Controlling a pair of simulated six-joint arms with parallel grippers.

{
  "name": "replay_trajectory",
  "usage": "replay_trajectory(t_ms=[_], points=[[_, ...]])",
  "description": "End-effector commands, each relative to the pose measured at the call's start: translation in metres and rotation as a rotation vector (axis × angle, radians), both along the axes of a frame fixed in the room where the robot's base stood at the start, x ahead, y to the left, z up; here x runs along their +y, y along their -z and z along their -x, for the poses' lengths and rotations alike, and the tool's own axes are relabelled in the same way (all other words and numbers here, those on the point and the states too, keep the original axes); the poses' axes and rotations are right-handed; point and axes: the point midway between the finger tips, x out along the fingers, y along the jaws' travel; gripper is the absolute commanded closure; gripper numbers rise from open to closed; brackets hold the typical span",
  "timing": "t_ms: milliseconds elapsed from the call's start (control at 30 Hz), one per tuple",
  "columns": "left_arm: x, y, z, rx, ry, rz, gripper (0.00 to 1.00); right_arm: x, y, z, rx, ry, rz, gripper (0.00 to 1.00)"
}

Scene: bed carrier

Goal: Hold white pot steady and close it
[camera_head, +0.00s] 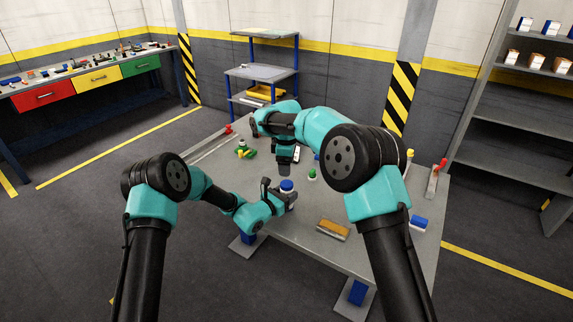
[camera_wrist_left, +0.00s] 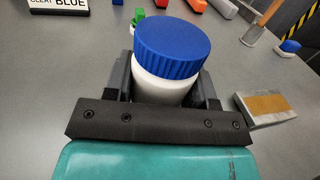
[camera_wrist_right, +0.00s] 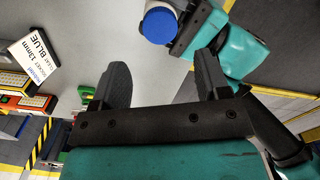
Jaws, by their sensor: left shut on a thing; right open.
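The white pot (camera_wrist_left: 165,85) stands between the fingers of my left gripper (camera_wrist_left: 163,95), which is shut on its body. A ribbed blue lid (camera_wrist_left: 172,45) sits on top of the pot; whether it is fully tightened I cannot tell. My right gripper (camera_head: 285,165) is above and behind the pot, pointing down. In the right wrist view, my right gripper (camera_wrist_right: 160,80) is open and empty, with the blue lid (camera_wrist_right: 160,25) beyond its fingers.
The grey table (camera_head: 300,222) also carries a wooden-backed brush (camera_head: 333,230), a blue block (camera_head: 418,222), a green piece (camera_head: 312,174) and a white label card (camera_wrist_right: 38,55). A shelf unit (camera_head: 262,72) stands behind. The table between pot and brush is clear.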

Motion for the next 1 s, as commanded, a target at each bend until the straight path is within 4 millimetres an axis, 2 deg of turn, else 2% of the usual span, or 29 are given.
replay_trajectory(t_ms=[367,800,1000], points=[[0.0,0.0,0.0,0.001,0.0,0.0,1.0,0.0,0.007,0.0,0.001,0.003,0.001,0.31],[0.0,0.0,0.0,0.001,0.0,0.0,1.0,-0.001,0.063,0.001,0.003,0.004,0.002,0.31],[0.0,0.0,0.0,0.001,0.0,0.0,1.0,-0.001,0.078,0.001,0.0,0.004,0.001,0.31]])
